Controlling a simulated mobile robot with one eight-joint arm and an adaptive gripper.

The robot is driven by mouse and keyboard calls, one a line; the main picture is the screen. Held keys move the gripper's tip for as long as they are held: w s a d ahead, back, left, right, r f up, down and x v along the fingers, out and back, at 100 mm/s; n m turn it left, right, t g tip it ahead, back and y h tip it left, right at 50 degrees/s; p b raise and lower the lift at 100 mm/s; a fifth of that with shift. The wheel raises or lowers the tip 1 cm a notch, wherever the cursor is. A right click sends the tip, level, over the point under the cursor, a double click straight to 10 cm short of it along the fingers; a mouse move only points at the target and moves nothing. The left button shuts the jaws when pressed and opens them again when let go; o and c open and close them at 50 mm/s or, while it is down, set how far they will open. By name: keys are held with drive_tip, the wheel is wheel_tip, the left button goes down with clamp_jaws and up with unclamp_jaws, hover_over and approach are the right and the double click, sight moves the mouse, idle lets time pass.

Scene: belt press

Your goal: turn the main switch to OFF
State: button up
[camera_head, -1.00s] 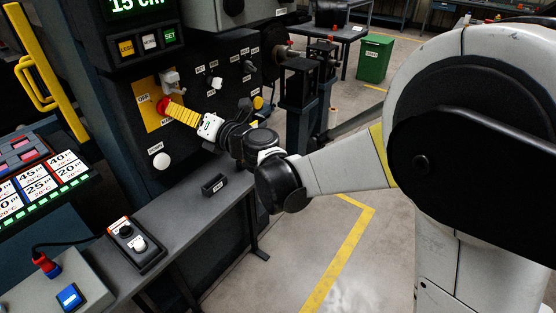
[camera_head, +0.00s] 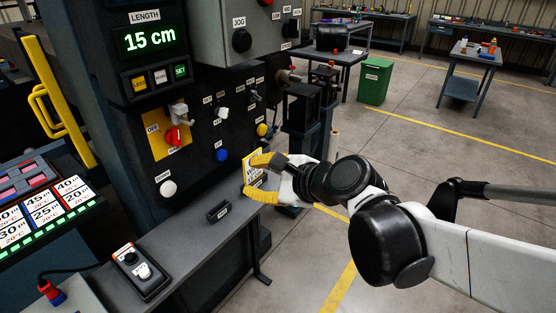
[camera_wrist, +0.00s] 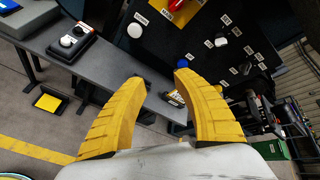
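The main switch (camera_head: 172,137) is a red knob on a yellow plate (camera_head: 154,145) on the dark machine panel. An OFF label sits at the plate's upper left. The knob looks roughly upright, but I cannot read its exact setting. A grey metal piece (camera_head: 179,114) is just above it. In the wrist view the red knob (camera_wrist: 177,4) is cut off by the top edge. My gripper (camera_head: 247,178) is to the right of and below the switch, clear of the panel. Its yellow fingers are spread with nothing between them, as the wrist view (camera_wrist: 158,77) also shows.
A grey bench (camera_head: 190,235) below carries a two-button box (camera_head: 140,270) and a small black holder (camera_head: 218,211).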

drive_tip(key=s+d+f+n+h, duration=0.2)
drive_tip(key=s+d+n, duration=0.2)
drive_tip(key=d+n, duration=0.1)
drive_tip(key=shift+d+n, duration=0.3)
drive_tip(key=shift+d, duration=0.1)
drive_tip(key=shift+g, duration=0.3)
drive_tip(key=m+t+y+b, duration=0.25)
drive_tip(key=m+y, duration=0.45)
drive_tip(key=m, duration=0.9)
approach(179, 138)
drive_tip(key=b+x, duration=0.2)
drive_tip(key=x, duration=0.8)
clamp_jaws()
